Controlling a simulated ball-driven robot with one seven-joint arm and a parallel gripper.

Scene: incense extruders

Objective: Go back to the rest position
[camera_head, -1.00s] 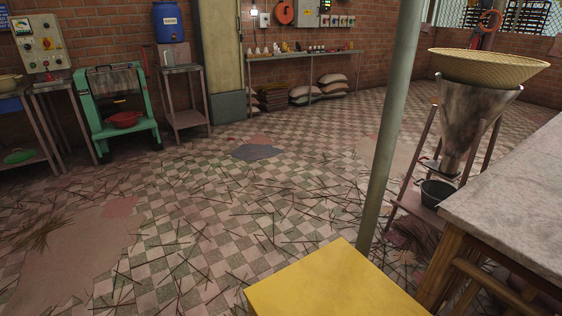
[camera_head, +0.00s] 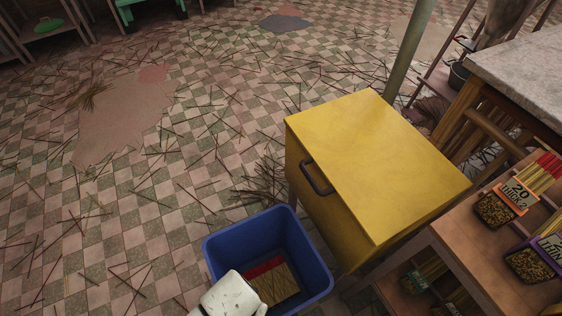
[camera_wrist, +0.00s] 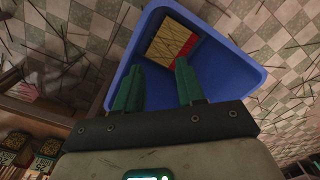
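My gripper (camera_wrist: 158,67) shows in the wrist view with its two green fingers spread apart and nothing between them. It is over a blue bin (camera_wrist: 228,62), pointing toward the inside. In the head view, a white part of my arm (camera_head: 232,296) covers the front left of the same blue bin (camera_head: 313,262); the fingers are hidden there. A tan and red bundle (camera_head: 272,283) lies in the bin and also shows beyond the fingertips in the wrist view (camera_wrist: 168,42).
A yellow cabinet (camera_head: 372,165) with a dark handle stands right behind the bin. A wooden shelf (camera_head: 455,250) with labelled boxes of sticks is at the right, near a stone-topped table (camera_head: 520,75). A green pole (camera_head: 412,45) stands behind the cabinet. Loose sticks litter the open tiled floor (camera_head: 150,210) at left.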

